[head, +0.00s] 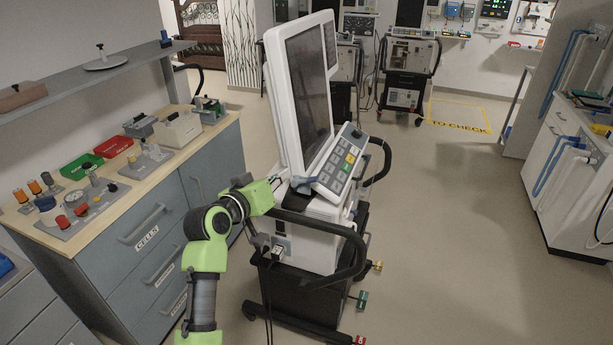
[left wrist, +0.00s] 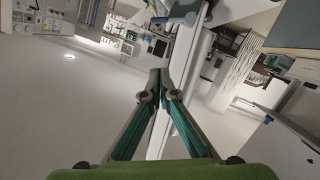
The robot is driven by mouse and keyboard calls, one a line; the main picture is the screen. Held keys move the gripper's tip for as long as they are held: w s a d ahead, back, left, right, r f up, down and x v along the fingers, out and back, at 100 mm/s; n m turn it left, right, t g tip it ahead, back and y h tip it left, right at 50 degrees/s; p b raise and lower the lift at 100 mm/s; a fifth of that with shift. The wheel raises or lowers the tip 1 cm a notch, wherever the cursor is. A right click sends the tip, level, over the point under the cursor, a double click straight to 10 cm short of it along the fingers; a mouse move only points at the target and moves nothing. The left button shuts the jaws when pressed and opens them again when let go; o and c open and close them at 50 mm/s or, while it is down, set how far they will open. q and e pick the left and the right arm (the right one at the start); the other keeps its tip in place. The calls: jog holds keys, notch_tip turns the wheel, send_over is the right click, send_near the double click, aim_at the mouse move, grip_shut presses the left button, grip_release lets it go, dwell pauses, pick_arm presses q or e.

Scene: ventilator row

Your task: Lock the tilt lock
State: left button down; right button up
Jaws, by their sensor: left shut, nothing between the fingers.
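The ventilator's large screen (head: 308,85) stands tilted on top of its white body (head: 310,240), with a grey keypad panel (head: 340,162) at its lower right. A small blue-grey part (head: 303,184) at the screen's foot may be the tilt lock; I cannot tell for sure. A blue-grey part also shows at the top of the left wrist view (left wrist: 182,13). My left gripper (head: 277,183) is shut and empty, beside the screen's lower left edge. Its fingertips (left wrist: 160,76) meet in front of the white screen edge in the left wrist view. My right gripper is out of view.
A black handle rail (head: 345,236) curves around the ventilator's front. A cabinet (head: 145,235) with valves and trays on top stands at the left, under a shelf (head: 95,75). Open floor (head: 455,240) lies to the right. More ventilators stand at the back.

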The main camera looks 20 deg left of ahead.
pick_arm(q)
jog(key=shift+w, duration=0.1)
jog(key=p, duration=0.3)
send_over(307, 180)
jog(key=s+a, duration=0.1)
jog(key=s, duration=0.1)
notch_tip(307, 180, down, 2)
jog(key=shift+w+d+f+p, duration=0.1)
jog(key=shift+d+f+p, duration=0.15)
jog(key=shift+f, duration=0.4)
jog(key=shift+s+d+f+p, duration=0.1)
jog(key=shift+d+f, duration=0.1)
jog(key=shift+f, duration=0.5)
jog(key=shift+w+d+f+p, duration=0.1)
jog(key=shift+d+f+p, duration=0.15)
jog(key=shift+f, duration=0.4)
